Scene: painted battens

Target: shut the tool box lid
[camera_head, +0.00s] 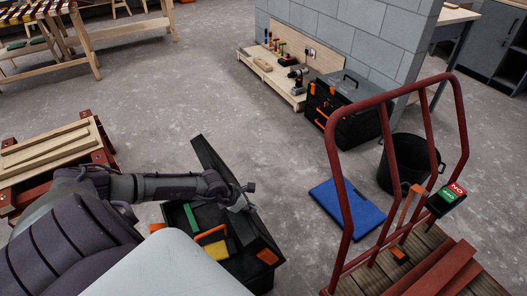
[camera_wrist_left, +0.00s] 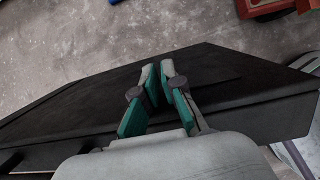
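The black tool box (camera_head: 262,272) stands on the floor with its lid (camera_head: 211,165) raised and tilted, so the box is open. Inside are a yellow item (camera_head: 217,250), a green item (camera_head: 191,218) and an orange-edged item. My left gripper (camera_head: 246,196) is over the box, beside the lid. In the left wrist view the gripper (camera_wrist_left: 160,68) has its fingertips nearly together with nothing visible between them. The dark lid panel (camera_wrist_left: 75,110) spreads behind the fingers; I cannot tell whether they touch it. My right gripper is not in view.
A wooden stack on red trestles (camera_head: 50,155) stands left. Floor beyond the box is clear.

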